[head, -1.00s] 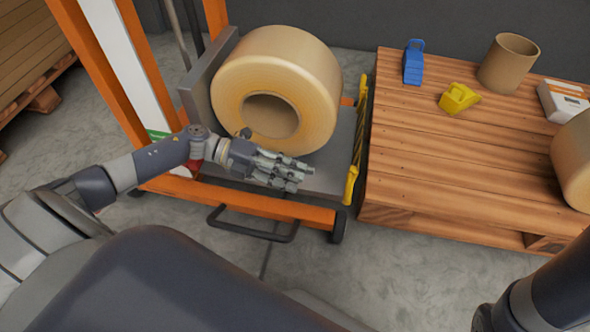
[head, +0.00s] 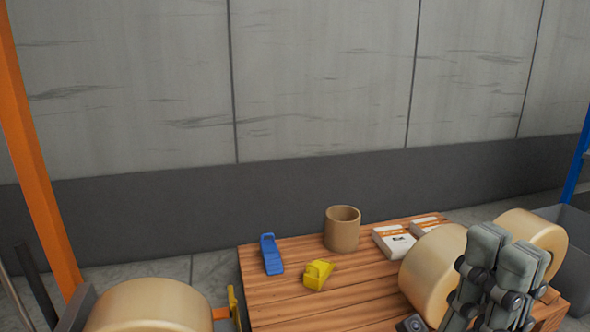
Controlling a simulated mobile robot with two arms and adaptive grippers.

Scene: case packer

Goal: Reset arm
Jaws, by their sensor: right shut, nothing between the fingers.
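My right gripper (head: 490,278) is at the lower right of the head view, with its fingers pointing up. It is shut and empty. It appears in front of a large tan tape roll (head: 430,270) on the wooden pallet table (head: 285,312) and hides part of it. I cannot tell how far apart they are. My left gripper is not in view.
The table also holds a blue dispenser (head: 271,254), a yellow dispenser (head: 317,275), a brown cardboard tube (head: 342,230) and white boxes (head: 393,242). Another tan roll (head: 530,236) is behind my gripper. A roll (head: 150,308) is at lower left beside an orange post (head: 40,170). A grey bin (head: 568,255) is at right.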

